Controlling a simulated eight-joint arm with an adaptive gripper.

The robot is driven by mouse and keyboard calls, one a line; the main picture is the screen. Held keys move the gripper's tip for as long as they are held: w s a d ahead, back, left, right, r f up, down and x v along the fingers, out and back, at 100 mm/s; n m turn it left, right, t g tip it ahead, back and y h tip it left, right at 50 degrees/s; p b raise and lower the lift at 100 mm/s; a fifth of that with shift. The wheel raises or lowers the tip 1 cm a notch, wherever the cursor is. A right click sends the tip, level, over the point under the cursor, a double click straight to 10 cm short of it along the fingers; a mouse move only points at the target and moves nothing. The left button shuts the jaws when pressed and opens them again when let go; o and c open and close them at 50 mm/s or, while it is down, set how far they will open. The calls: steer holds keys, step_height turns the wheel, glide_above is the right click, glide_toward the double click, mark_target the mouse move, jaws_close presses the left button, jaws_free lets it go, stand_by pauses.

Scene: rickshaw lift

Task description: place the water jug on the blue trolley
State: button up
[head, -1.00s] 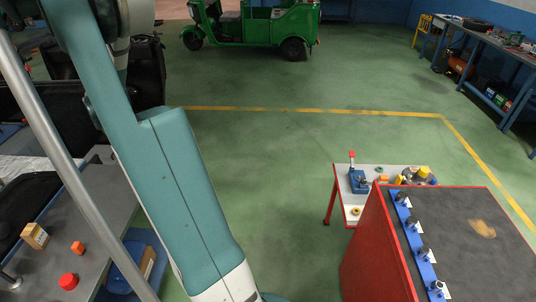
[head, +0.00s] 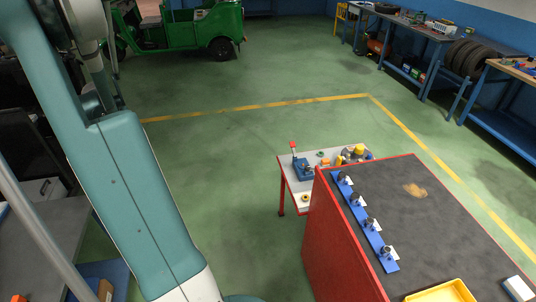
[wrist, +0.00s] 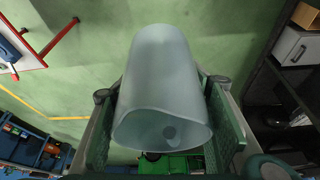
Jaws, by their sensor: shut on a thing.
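The water jug (wrist: 162,75) is a translucent, pale blue-grey vessel. In the wrist view it sits between the two green pads of my gripper (wrist: 160,95), which is shut on it. Its rounded open rim points toward the camera and green floor shows behind it. The gripper and jug are not visible in the head view, where my arm fills the left side. A blue piece (head: 115,273) shows partly at the lower left of the head view, cut by my arm; I cannot tell if it is the blue trolley.
A red cabinet (head: 335,240) with a dark top stands at the lower right, with a small white table (head: 298,181) behind it. A green rickshaw (head: 190,32) is at the back. Blue workbenches (head: 415,45) line the right wall. The middle floor is clear.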

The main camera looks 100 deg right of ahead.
steer(key=s+d+m+g+y+p, duration=0.1)
steer(key=s+d+m, duration=0.25)
steer(key=s, duration=1.95)
steer(key=s+d+m+g+p, duration=0.15)
steer(key=s+m, duration=0.25)
steer(key=s, duration=2)
steer(key=s+a+m, duration=0.1)
steer(key=s+a, duration=0.1)
steer(key=s, duration=0.6)
steer(key=s+a+m, duration=0.1)
steer(key=s+a, duration=0.2)
steer(key=s, duration=0.5)
steer(key=s+a+m+g+y+p, duration=0.1)
steer(key=s+a+m, duration=0.1)
steer(key=s+a, duration=0.55)
steer(key=s+a+m+y, duration=0.15)
steer(key=s+a, duration=0.25)
steer(key=s, duration=0.7)
steer(key=s+a+m+g+p, duration=0.1)
steer(key=s+a+m, duration=0.1)
steer(key=s+a, duration=0.5)
steer(key=s+a+r+m+y, duration=0.1)
steer(key=s+a+m, duration=0.3)
steer(key=s+a, duration=1.6)
steer(key=shift+s+a+y+p, duration=0.35)
steer(key=shift+s+a+y, duration=0.1)
steer(key=shift+a, duration=0.65)
steer(key=shift+t, duration=0.25)
steer(key=shift+f, duration=3.15)
